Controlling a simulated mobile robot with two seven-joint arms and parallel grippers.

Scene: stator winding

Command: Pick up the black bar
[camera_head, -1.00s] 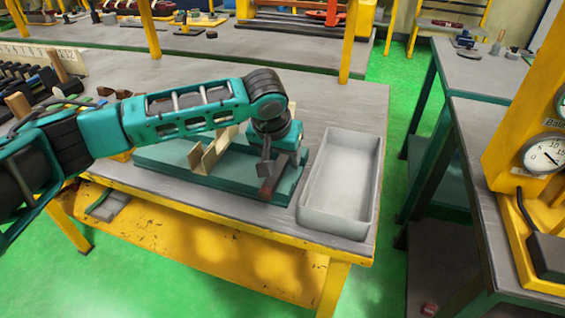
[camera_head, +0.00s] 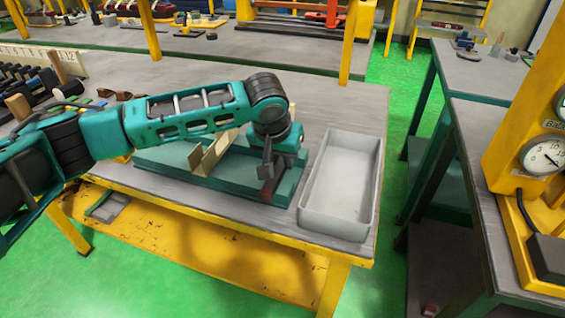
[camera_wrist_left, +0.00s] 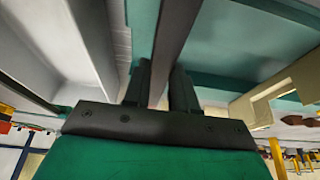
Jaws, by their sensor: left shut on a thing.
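The black bar (camera_wrist_left: 176,30) runs between the two fingers of my left gripper (camera_wrist_left: 162,80) in the left wrist view. The fingers are shut on it. In the head view, my left gripper (camera_head: 267,172) points down over the right end of the teal fixture base (camera_head: 155,168). A dark reddish end of the bar (camera_head: 267,192) shows just below the fingers. The gripper hides much of the bar, and I cannot tell whether it touches the base. My right gripper is not in view.
A bent tan bracket (camera_head: 208,155) stands on the base, left of my gripper. An empty grey tray (camera_head: 340,185) lies close to the right. Dark parts (camera_head: 40,85) fill a rack at the left. The worktop (camera_head: 350,105) behind is clear.

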